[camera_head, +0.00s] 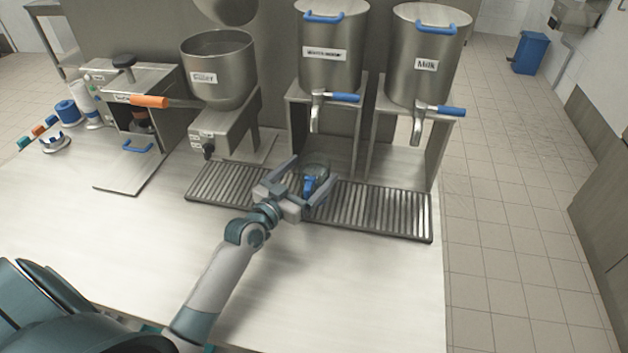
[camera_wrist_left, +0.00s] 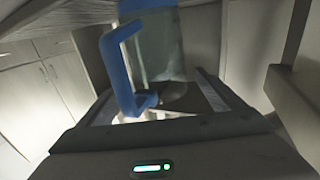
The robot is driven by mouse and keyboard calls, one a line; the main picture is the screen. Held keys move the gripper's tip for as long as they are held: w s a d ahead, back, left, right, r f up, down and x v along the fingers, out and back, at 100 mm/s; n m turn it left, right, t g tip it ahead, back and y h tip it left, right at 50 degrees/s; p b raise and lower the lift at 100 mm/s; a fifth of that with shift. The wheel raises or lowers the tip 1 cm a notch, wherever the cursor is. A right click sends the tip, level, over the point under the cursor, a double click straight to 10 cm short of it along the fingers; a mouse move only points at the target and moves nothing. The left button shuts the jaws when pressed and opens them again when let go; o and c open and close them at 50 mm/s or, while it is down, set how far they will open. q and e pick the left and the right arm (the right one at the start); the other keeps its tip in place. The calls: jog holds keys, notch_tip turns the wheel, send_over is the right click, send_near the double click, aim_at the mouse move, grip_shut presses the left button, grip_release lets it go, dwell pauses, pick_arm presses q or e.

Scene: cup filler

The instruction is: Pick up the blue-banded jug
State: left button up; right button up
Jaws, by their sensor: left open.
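The clear jug (camera_head: 317,167) with a blue handle stands on the slatted drip tray (camera_head: 378,210), below the left of the two tall dispensers. In the left wrist view the jug (camera_wrist_left: 167,48) shows a blue band at the picture's top edge and its blue handle (camera_wrist_left: 112,68) facing the camera. My left gripper (camera_head: 314,171) is open, with one finger on either side of the jug at its handle side. I cannot tell whether either finger touches it. The jug's lower part is partly hidden by the gripper. My right gripper is not in view.
Two steel dispensers stand behind the tray, the right one (camera_head: 427,60) labelled Milk, with blue-handled taps. A steel hopper (camera_head: 220,75) stands to the left. The front counter (camera_head: 110,240) is clear.

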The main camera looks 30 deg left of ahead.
pick_arm(q)
jog(key=c, duration=1.5)
jog(key=shift+r, duration=0.1)
jog(key=shift+r, duration=0.85)
notch_tip(320, 180, up, 3)
jog(key=shift+f+b, duration=0.2)
jog(key=shift+b, duration=0.2)
jog(key=s+d+r, duration=0.1)
jog(key=d+r, duration=0.1)
jog(key=d, duration=0.1)
jog(key=s+d+r+b, duration=0.1)
jog(key=s+d+r, duration=0.1)
jog(key=d, duration=0.2)
jog(key=s+d+r, duration=0.2)
jog(key=d, duration=0.1)
jog(key=shift+d+r, duration=0.3)
